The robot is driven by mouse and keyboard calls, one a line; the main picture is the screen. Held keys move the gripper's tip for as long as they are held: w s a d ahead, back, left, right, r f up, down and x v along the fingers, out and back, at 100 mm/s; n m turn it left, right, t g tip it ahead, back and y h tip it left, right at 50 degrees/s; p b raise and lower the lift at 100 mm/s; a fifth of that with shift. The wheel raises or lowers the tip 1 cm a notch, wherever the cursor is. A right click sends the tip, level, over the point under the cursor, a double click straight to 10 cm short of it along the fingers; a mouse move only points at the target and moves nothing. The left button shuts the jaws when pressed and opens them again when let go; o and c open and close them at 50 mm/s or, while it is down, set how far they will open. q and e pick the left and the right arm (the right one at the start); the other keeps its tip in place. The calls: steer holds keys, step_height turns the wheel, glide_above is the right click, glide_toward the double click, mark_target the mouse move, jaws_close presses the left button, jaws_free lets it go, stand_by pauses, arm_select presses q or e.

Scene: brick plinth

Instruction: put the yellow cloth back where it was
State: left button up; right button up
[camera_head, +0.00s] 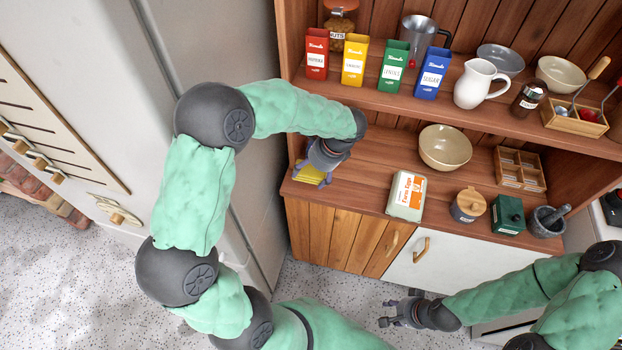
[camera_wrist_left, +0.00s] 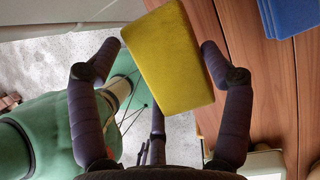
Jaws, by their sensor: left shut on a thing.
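The yellow cloth (camera_wrist_left: 172,62) looks like a flat folded rectangle. In the left wrist view it sits between the fingers of my left gripper (camera_wrist_left: 160,50), which is shut on it. In the head view the cloth (camera_head: 309,175) shows at the left front end of the wooden counter, partly hidden under my left gripper (camera_head: 318,162). I cannot tell whether it touches the counter. A blue folded cloth (camera_wrist_left: 293,14) lies on the wood beside it in the wrist view; my gripper mostly hides that spot in the head view. My right gripper (camera_head: 392,311) is open and empty before the cabinet.
On the counter (camera_head: 362,177) stand an egg carton (camera_head: 407,195), a beige bowl (camera_head: 445,147), a lidded jar (camera_head: 467,206), a green box (camera_head: 508,215) and a mortar (camera_head: 546,222). Cartons and a white jug (camera_head: 476,84) fill the shelf above. The fridge (camera_head: 225,50) is close on the left.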

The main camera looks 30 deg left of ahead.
mark_target(311, 170)
arm_select(q)
steer(key=w+f, duration=0.1)
steer(key=w+a+f+b, duration=0.1)
steer(key=f, duration=0.1)
steer(key=w+a+f+b, duration=0.1)
steer(key=f, duration=0.1)
steer(key=shift+w+a+f, duration=0.15)
steer(key=shift+w, duration=0.1)
steer(key=f+b, duration=0.1)
steer(key=f, duration=0.1)
steer(key=f+b, duration=0.1)
steer(key=shift+w+a+f, duration=0.1)
steer(key=shift+w+f, duration=0.1)
steer(key=shift+f, duration=0.15)
steer(key=shift+r, duration=0.1)
steer(key=o, duration=1)
steer(key=shift+f, duration=0.2)
steer(key=shift+c, duration=0.2)
